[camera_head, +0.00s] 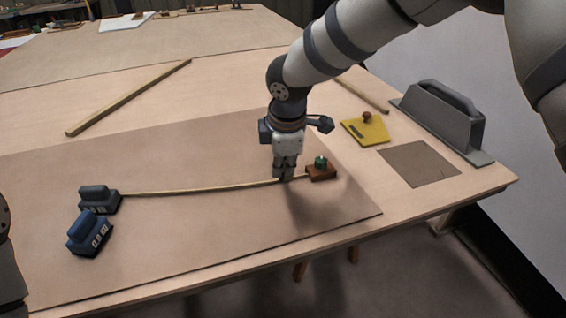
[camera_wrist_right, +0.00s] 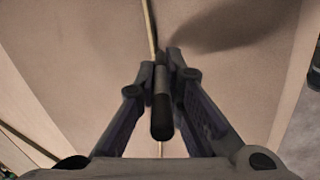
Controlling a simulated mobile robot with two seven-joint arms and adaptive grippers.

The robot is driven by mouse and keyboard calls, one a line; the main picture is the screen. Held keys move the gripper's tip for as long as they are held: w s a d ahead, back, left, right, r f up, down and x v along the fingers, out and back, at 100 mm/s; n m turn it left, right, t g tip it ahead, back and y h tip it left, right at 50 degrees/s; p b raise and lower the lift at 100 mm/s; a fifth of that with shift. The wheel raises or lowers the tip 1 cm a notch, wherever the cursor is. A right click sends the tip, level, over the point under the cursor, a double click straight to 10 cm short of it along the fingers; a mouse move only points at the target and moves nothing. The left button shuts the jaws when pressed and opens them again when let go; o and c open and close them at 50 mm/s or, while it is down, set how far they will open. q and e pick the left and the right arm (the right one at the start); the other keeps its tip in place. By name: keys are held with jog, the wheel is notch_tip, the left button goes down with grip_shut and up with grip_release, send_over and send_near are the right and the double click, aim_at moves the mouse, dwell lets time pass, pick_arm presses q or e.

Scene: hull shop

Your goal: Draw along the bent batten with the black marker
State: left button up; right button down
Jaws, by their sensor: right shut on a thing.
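The batten (camera_head: 200,190) is a thin, slightly curved wooden strip lying on the brown sheet (camera_head: 190,245) in the head view. Its left end meets a grey-blue weight (camera_head: 98,197) and its right end meets a brown block with a green knob (camera_head: 321,172). My right gripper (camera_head: 285,176) is low over the batten near its right end. In the right wrist view its fingers are shut on the black marker (camera_wrist_right: 161,112). The batten (camera_wrist_right: 150,25) runs beyond the fingertips there. The marker's tip is hidden, so contact with the sheet cannot be told. My left gripper is out of view.
A blue weight (camera_head: 89,233) stands in front of the grey-blue one. A loose wooden strip (camera_head: 130,97) lies behind. At right are a yellow plate with a knob (camera_head: 366,129), a brown square (camera_head: 418,164) and a grey handled tool (camera_head: 437,117). The sheet's front is clear.

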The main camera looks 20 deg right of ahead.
jog(key=shift+f, duration=0.35)
dwell(1.1)
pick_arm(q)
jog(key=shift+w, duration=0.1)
pick_arm(e)
jog(key=shift+a, duration=0.15)
jog(key=shift+w+a, duration=0.15)
jog(key=shift+a, duration=2.45)
jog(key=shift+w+a+b, duration=0.15)
jog(key=shift+a+b, duration=0.05)
jog(key=shift+a, duration=1.1)
jog(key=shift+w+a+b, duration=0.1)
jog(key=shift+a+b, duration=0.1)
jog(key=shift+a, duration=1.1)
jog(key=shift+w+a+b, duration=0.2)
jog(key=shift+a+b, duration=0.1)
jog(key=shift+a, duration=1.05)
jog(key=shift+w+a+b, duration=0.15)
jog(key=shift+a+b, duration=0.15)
jog(key=shift+a, duration=1)
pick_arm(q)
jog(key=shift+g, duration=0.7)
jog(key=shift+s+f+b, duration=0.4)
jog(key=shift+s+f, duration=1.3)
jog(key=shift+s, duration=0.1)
pick_arm(e)
jog(key=shift+w+a, duration=0.2)
jog(key=shift+a, duration=1.15)
